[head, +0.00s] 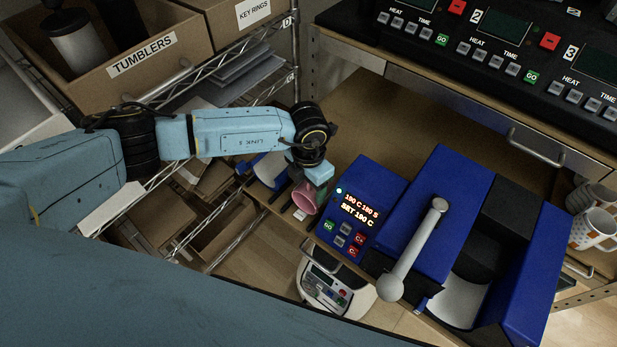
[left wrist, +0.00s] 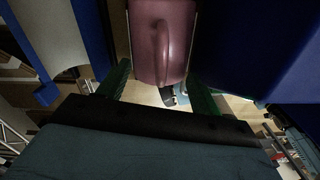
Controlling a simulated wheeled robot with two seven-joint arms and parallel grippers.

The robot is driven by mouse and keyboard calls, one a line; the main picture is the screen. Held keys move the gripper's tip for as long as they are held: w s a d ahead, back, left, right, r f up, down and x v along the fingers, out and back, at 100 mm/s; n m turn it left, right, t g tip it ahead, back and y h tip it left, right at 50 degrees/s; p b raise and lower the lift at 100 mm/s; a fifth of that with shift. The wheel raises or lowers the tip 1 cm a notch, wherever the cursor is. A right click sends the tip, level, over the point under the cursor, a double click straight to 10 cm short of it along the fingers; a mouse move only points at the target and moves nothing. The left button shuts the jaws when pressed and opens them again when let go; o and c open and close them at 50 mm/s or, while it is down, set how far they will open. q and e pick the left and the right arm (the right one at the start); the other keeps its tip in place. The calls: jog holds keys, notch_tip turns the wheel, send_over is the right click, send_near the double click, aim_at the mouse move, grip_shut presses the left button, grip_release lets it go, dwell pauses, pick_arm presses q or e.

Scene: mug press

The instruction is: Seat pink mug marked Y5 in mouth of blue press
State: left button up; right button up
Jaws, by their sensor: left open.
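The pink mug (head: 302,198) stands just left of the blue press's control box, partly covered by my left gripper (head: 305,180). In the left wrist view the mug (left wrist: 162,40) is close up, its handle facing me. My left gripper's green fingers are open, one on each side of the mug's lower part as pictured; contact cannot be told. No Y5 mark is readable. The blue press (head: 425,195) stands at right, with its silver lever handle in front. Its mouth, with a pale curved plate (head: 462,299), is empty. My right gripper is not in view.
A smaller blue thing with a white curved part (head: 270,170) is behind my left wrist. A white device with buttons (head: 335,287) sits below the mug. Patterned white mugs (head: 593,228) are at far right. A wire shelf with boxes (head: 165,65) stands at left.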

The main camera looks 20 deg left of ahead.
pick_arm(q)
jog(key=c, duration=1.2)
jog(key=shift+s+f, duration=0.1)
jog(key=shift+s, duration=0.05)
grip_shut()
jog(key=shift+a, duration=0.15)
jog(key=shift+r+p, duration=0.55)
jog(key=shift+r, duration=0.05)
jog(key=shift+w+r+p, duration=0.2)
jog(key=shift+r+p, duration=1.35)
jog(key=shift+r, duration=0.65)
